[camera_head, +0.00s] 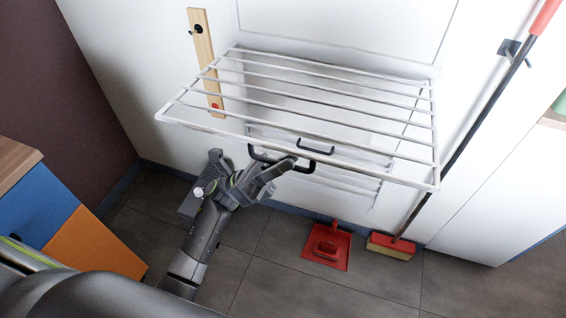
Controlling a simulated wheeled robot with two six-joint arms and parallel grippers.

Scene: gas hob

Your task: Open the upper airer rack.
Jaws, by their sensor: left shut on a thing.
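The upper airer rack (297,111) is a white wire frame on the white wall. It stands out from the wall, roughly level, with its front edge toward me. A black handle (257,154) hangs below its front bar. My left gripper (284,166) is at this handle from below and is shut on it; the fingers partly hide the handle. A lower white rack (345,177) shows through and below the upper one, close to the wall, with its own black handle (316,147). My right gripper is not in view.
A wooden strip (203,50) with knobs is on the wall at the rack's left. A red dustpan (327,247) and a red broom (391,246) stand at the wall's foot on the right. A blue and orange cabinet (75,230) is at left. The grey tiled floor is mostly clear.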

